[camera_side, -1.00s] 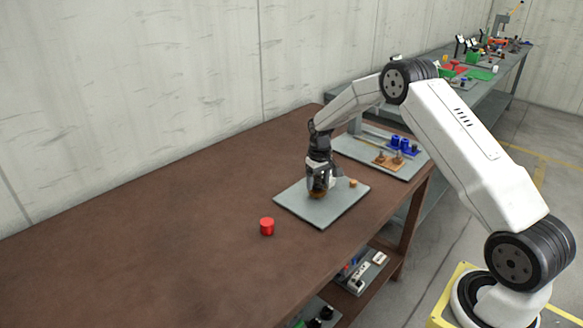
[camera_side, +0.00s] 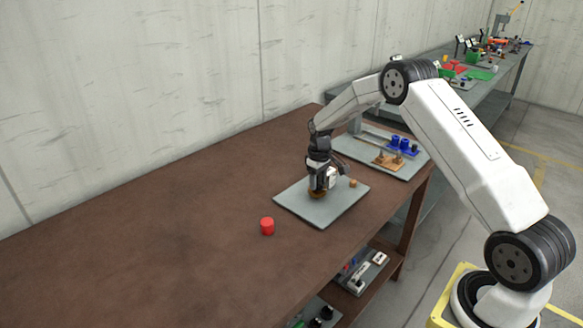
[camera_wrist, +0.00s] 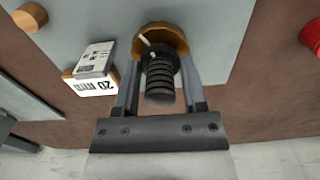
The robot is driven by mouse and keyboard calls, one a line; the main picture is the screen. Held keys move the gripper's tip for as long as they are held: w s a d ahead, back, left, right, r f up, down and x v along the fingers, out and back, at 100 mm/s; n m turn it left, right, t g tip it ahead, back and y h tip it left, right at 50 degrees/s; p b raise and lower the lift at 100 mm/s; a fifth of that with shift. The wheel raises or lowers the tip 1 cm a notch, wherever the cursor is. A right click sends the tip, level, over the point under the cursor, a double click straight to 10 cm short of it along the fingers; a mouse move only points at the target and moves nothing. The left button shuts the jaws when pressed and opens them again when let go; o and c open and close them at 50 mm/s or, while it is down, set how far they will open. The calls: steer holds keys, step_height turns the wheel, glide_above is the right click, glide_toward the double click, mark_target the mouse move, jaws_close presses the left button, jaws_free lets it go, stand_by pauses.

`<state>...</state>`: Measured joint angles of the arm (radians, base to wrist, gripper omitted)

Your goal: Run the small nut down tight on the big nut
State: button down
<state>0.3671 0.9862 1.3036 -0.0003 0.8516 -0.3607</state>
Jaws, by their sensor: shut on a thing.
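A brass-brown ring with a pale mark (camera_wrist: 174,37), which looks like the big nut, sits on the grey plate (camera_side: 300,209); its brown edge also shows under my gripper in the side view. A dark threaded screw (camera_wrist: 160,82) rises from its middle toward the wrist camera. My gripper (camera_side: 318,187) points down over it. In the wrist view my gripper's fingers (camera_wrist: 160,63) straddle the screw and are shut at its lower end, just above the ring. The small nut appears to be between the fingertips, but the screw and fingers mostly hide it.
A block labelled "20 mm" (camera_wrist: 93,86) is close beside my left finger in the wrist view. A small tan cylinder (camera_side: 353,183) is on the plate's right side. A red cylinder (camera_side: 267,226) stands left of the plate. A tray (camera_side: 350,148) with blue and brown parts lies behind.

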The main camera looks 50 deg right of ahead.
steer(key=m, duration=1.2)
steer(key=shift+f, duration=0.1)
steer(key=m, duration=0.5)
steer(key=shift+m, duration=0.4)
steer(key=m, duration=0.6)
steer(key=shift+a+f, duration=0.1)
steer(key=shift+c, duration=1.7)
jaws_free()
